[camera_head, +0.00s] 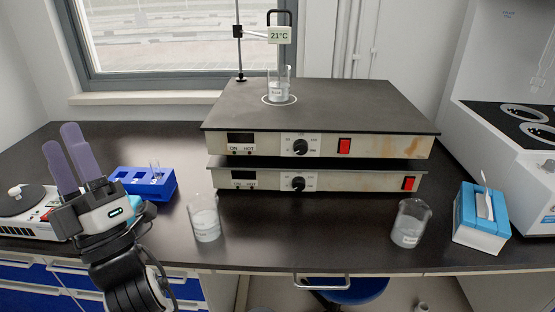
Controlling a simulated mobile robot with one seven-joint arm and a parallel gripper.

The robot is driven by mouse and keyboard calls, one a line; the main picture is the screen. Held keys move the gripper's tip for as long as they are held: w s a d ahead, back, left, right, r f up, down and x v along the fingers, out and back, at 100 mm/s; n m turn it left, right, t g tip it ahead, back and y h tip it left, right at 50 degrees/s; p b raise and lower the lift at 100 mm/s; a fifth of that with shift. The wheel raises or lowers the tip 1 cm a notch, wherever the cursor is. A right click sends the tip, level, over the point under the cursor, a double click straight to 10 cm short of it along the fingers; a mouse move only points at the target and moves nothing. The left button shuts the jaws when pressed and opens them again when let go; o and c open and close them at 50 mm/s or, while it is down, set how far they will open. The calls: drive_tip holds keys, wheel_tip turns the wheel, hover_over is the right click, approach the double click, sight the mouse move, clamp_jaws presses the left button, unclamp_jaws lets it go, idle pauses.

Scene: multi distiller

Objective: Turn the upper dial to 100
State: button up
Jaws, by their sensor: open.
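Two flat heater units are stacked on the dark bench. The upper unit has a black round upper dial (301,147) in the middle of its front, with a red switch (344,146) to its right. The dial's exact setting is too small to read. The lower unit has a similar lower dial (298,184) directly below, and a red switch (408,184) at its right end. My gripper (77,160) is at the left, well apart from the dials. Its two purple-grey fingers are spread, point up and hold nothing.
A beaker (279,88) stands on the upper hot plate (345,103) under a 21°C thermometer display (279,35). Beakers stand at front left (205,218) and front right (410,223). A blue tube rack (143,183) is beside my gripper; a blue tissue box (482,217) is at right.

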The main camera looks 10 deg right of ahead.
drive_tip(key=w+d+f+t+h+b, duration=0.1)
drive_tip(key=w+d+f+h, duration=0.7)
drive_tip(key=d+h, duration=0.2)
drive_tip(key=n+g+h+b, duration=0.2)
drive_tip(key=n+g+h, duration=0.3)
drive_tip(key=h, duration=0.9)
approach(301, 150)
drive_tip(key=shift+m+g, duration=0.3)
drive_tip(key=shift+m, duration=0.3)
drive_tip(key=p+x, duration=0.2)
drive_tip(key=x, duration=0.6)
drive_tip(key=shift+w+d+r+p, duration=0.1)
drive_tip(key=shift+w+r+p, duration=0.1)
drive_tip(key=shift+r+p, duration=0.15)
drive_tip(key=c, duration=1)
